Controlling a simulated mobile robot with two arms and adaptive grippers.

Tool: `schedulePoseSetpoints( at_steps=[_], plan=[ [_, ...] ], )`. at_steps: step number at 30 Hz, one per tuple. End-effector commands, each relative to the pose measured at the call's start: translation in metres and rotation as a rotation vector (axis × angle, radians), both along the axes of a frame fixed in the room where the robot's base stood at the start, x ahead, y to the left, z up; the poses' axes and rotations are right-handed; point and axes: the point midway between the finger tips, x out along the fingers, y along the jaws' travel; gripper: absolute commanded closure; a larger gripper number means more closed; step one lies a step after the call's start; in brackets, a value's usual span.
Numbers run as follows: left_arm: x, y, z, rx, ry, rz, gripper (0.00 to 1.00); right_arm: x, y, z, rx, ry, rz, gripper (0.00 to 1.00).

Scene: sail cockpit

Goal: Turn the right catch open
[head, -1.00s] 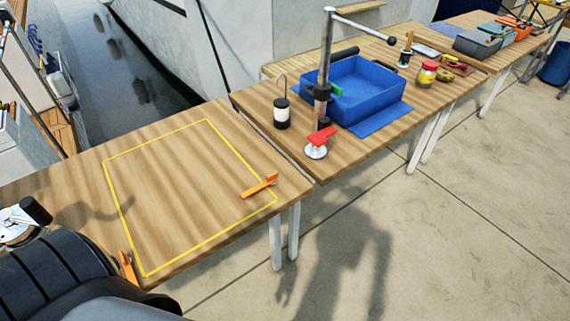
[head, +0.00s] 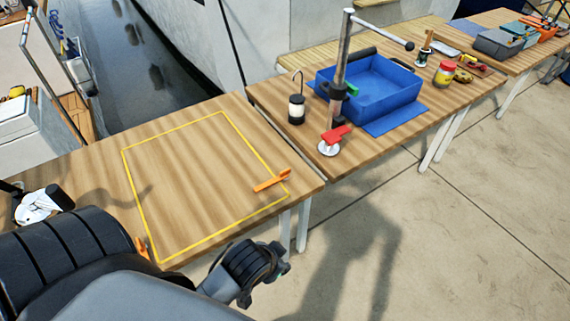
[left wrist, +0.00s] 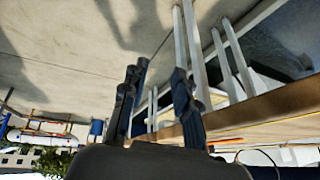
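The right catch (head: 271,181) is a flat orange handle at the right edge of a yellow outlined square (head: 195,181) on the near wooden table. Its handle lies at a slant across the yellow line. A second orange catch (head: 142,248) sits at the near left corner, partly hidden by my arm. My left gripper (left wrist: 158,75) shows two dark fingers apart with nothing between them. In the head view my left arm's end is beyond the table's front edge, below the right catch and apart from it. My right gripper is not in view.
The near table's front edge (head: 235,240) and white legs (head: 303,225) are close to my left arm. The outlined square's surface is clear.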

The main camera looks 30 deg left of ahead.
Motion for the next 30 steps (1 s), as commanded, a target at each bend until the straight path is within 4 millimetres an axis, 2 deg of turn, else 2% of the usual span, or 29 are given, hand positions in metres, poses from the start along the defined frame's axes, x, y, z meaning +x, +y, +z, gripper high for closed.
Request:
schedulePoseSetpoints(
  at_steps=[1, 6, 11, 15, 18, 21, 24, 27, 30],
  plan=[
    [0.026, 0.005, 0.031, 0.035, -0.110, -0.016, 0.71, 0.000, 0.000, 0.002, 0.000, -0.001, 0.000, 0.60],
    [0.109, 0.011, 0.113, 0.174, -0.491, -0.096, 0.71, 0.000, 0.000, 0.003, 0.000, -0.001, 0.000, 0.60],
    [0.171, -0.003, 0.196, 0.319, -0.858, -0.227, 0.71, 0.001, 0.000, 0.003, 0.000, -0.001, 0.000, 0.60],
    [0.206, -0.039, 0.276, 0.474, -1.209, -0.429, 0.71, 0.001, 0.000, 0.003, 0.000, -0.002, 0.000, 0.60],
    [0.213, -0.076, 0.322, 0.594, -1.441, -0.625, 0.71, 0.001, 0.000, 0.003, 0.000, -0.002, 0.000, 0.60],
    [0.209, -0.117, 0.350, 0.715, -1.636, -0.862, 0.71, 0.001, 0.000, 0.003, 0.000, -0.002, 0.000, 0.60],
    [0.198, -0.154, 0.356, 0.833, -1.778, -1.141, 0.71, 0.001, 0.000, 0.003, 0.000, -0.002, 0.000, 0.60],
    [0.187, -0.180, 0.341, 0.945, -1.852, -1.460, 0.71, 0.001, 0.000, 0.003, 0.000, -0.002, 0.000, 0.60],
    [0.181, -0.189, 0.311, 1.045, -1.838, -1.810, 0.71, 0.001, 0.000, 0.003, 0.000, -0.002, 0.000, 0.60]
  ],
)
